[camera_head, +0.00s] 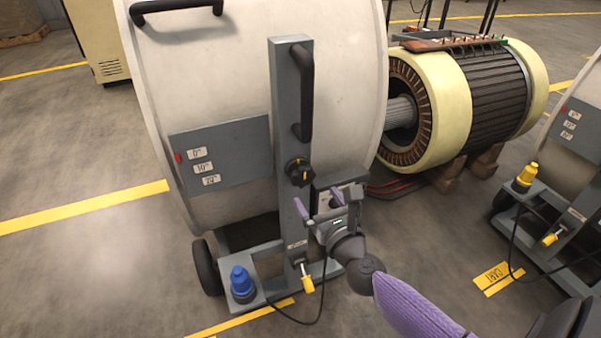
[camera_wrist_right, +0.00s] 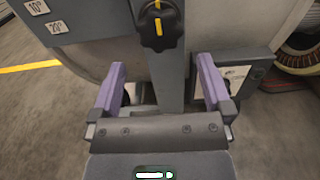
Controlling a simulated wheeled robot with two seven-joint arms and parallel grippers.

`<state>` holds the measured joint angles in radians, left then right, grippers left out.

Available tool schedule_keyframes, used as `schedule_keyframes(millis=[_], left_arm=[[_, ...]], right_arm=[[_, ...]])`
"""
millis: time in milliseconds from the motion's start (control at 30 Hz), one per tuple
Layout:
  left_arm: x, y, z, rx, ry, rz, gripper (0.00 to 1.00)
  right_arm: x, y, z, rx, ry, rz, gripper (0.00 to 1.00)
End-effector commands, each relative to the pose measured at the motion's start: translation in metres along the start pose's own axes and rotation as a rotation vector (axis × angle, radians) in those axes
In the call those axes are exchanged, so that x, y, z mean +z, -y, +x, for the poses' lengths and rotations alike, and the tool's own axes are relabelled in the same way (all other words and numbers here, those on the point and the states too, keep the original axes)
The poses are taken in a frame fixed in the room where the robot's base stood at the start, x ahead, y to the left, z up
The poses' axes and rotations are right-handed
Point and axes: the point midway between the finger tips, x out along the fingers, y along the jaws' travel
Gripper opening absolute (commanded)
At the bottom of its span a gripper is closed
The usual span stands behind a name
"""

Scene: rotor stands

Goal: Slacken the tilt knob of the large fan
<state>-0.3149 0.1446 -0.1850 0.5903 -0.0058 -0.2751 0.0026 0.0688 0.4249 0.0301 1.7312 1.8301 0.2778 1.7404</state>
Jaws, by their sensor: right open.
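The large fan (camera_head: 225,75) is a big pale drum on a grey wheeled frame, in the middle of the head view. Its tilt knob (camera_head: 299,172) is black with a yellow mark, on the grey upright post. In the right wrist view the knob (camera_wrist_right: 159,25) is at the top, ahead of the fingers, with its yellow mark about upright. My right gripper (camera_head: 322,203) is open with purple fingers, just below the knob and apart from it. In the wrist view the open fingers (camera_wrist_right: 160,85) have the post between them in the picture. My left gripper is out of view.
A tilt scale plate (camera_head: 219,158) with a red pointer is on the drum. A black handle (camera_head: 304,90) rises above the knob. A motor rotor (camera_head: 470,100) stands behind right; another cart stands at right.

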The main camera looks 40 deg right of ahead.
Motion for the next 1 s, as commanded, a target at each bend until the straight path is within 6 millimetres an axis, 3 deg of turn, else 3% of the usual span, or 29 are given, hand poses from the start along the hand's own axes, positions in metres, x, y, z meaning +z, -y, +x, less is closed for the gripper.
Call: schedule_keyframes(millis=[100,300,700,1000], left_arm=[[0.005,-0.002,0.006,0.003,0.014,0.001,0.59],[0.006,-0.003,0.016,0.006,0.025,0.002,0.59],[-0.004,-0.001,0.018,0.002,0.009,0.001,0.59],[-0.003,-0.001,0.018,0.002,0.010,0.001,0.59]], right_arm=[[-0.002,0.001,0.029,-0.001,0.002,-0.003,1.00],[-0.003,0.000,0.062,0.000,-0.001,-0.001,1.00],[0.000,0.000,0.073,-0.001,-0.001,0.000,1.00],[0.000,0.000,0.073,0.000,-0.001,0.000,0.36]])
